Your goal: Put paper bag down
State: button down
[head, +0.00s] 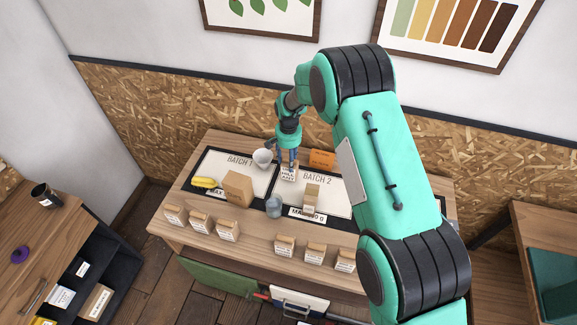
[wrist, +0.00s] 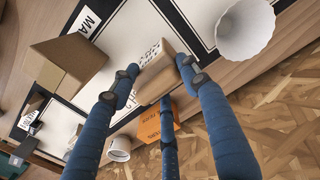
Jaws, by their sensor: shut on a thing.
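My gripper (head: 290,160) has its blue fingers shut on a small brown paper bag (head: 288,174) with a white printed label. The bag is upright at the upper left of the white BATCH 2 area (head: 335,193), near the divide with the BATCH 1 area (head: 225,162). In the wrist view the paper bag (wrist: 153,70) sits between the fingertips, its label partly visible. I cannot tell whether its base touches the board.
A white cup (head: 262,158) stands close on the left and an orange box (head: 322,159) on the right. A larger brown box (head: 237,188), yellow item (head: 204,182), grey cup (head: 274,206) and small brown box (head: 311,194) are nearer. Several labelled bags line the table's front.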

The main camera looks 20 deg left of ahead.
jog(key=shift+f, duration=1.85)
jog(key=shift+f, duration=0.2)
jog(key=c, duration=0.9)
grip_release()
jog(key=shift+r+p, duration=0.2)
jog(key=shift+p, duration=0.1)
notch_tip(320, 180, up, 12)
jog(key=shift+b, duration=0.9)
